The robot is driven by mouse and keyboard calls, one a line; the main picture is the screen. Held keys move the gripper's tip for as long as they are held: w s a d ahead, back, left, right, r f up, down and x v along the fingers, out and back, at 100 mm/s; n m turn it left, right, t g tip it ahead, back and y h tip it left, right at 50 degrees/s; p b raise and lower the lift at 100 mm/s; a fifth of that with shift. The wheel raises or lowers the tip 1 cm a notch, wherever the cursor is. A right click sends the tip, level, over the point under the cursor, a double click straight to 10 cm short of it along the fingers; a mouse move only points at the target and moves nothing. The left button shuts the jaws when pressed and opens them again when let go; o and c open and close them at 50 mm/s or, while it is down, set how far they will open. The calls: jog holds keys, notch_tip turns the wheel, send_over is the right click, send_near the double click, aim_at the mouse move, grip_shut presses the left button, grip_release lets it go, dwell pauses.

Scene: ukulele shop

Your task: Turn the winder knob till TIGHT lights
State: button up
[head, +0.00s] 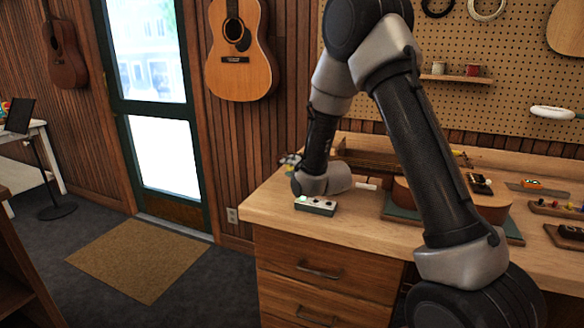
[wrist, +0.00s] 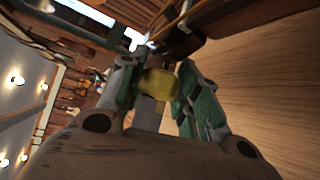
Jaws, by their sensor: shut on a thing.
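The winder knob (wrist: 158,83) is a yellow, brass-like knob in the middle of the wrist view. My gripper (wrist: 160,92) is shut on it, with one green-lined finger on each side. In the head view my gripper (head: 291,160) shows only in part, at the bench's back left, and my wrist hides the knob. A small grey-green box (head: 316,206) with pale lamps or buttons sits on the bench in front of my wrist. Its left lamp looks faintly greenish; its labels are too small to read, so I cannot tell whether TIGHT is lit.
The wooden bench (head: 290,216) has a guitar body (head: 490,205) on a green mat behind my arm. A wooden frame (head: 375,163) stands along the back. The bench's front left corner is clear.

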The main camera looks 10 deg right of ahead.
jog(key=shift+m+t+y, duration=0.4)
jog(key=shift+m+t, duration=0.2)
jog(key=shift+t, duration=0.2)
jog(key=o, duration=1)
jog(key=v, duration=0.7)
jog(key=shift+s, duration=0.2)
jog(key=shift+d, duration=0.1)
